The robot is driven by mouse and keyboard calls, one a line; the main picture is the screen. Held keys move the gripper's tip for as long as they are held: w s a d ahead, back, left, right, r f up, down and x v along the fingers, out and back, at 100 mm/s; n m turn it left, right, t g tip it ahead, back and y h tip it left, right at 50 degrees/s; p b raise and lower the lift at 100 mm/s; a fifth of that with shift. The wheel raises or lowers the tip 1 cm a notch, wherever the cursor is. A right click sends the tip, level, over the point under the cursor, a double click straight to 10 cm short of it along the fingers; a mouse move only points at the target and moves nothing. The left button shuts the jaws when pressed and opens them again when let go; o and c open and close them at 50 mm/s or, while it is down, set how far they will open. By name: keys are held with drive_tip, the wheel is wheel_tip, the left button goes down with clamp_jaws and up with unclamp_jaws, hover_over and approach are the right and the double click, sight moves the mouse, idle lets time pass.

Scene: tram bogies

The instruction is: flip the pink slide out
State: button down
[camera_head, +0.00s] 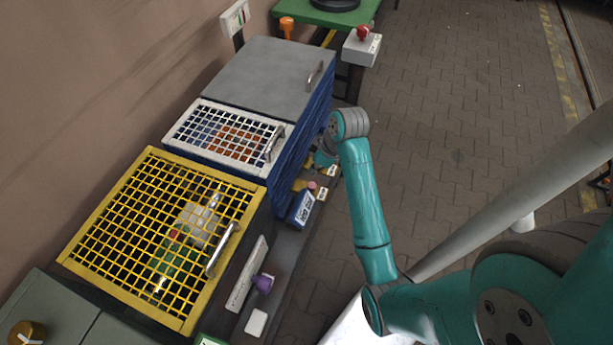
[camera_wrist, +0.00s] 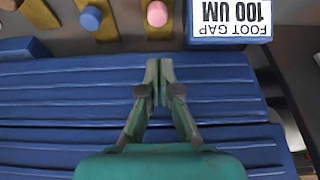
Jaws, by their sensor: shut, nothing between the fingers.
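In the wrist view a round pink knob (camera_wrist: 157,14) sits on a short yellow-brown strip (camera_wrist: 160,34) at the top edge. I take this for the pink slide; its upper part is cut off by the frame. In the head view the pink knob (camera_head: 312,185) is small, low beside the blue cabinet. My gripper (camera_wrist: 164,66) has its fingertips together with nothing between them. In the picture they lie below the pink knob, apart from it, over the blue ribbed surface (camera_wrist: 70,90). In the head view my gripper is mostly hidden behind my arm.
A similar strip with a blue knob (camera_wrist: 91,17) is left of the pink one. A blue block labelled "FOOT GAP 100 UM" (camera_wrist: 230,20) is close on its right. A yellow grid lid (camera_head: 80,250) and a purple knob (camera_head: 263,284) are nearer. Paved floor (camera_head: 450,130) right is open.

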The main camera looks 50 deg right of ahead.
sight(315, 191)
drive_tip(key=x, duration=0.9)
drive_tip(key=shift+w+a+f, duration=0.1)
drive_tip(key=shift+f, duration=0.25)
drive_tip(key=shift+s, duration=0.3)
drive_tip(key=shift+s+d, duration=0.3)
drive_tip(key=shift+s, duration=0.4)
drive_tip(key=shift+s+d, duration=0.3)
drive_tip(key=shift+s, duration=0.45)
drive_tip(key=shift+s+d, duration=0.25)
drive_tip(key=shift+s, duration=0.45)
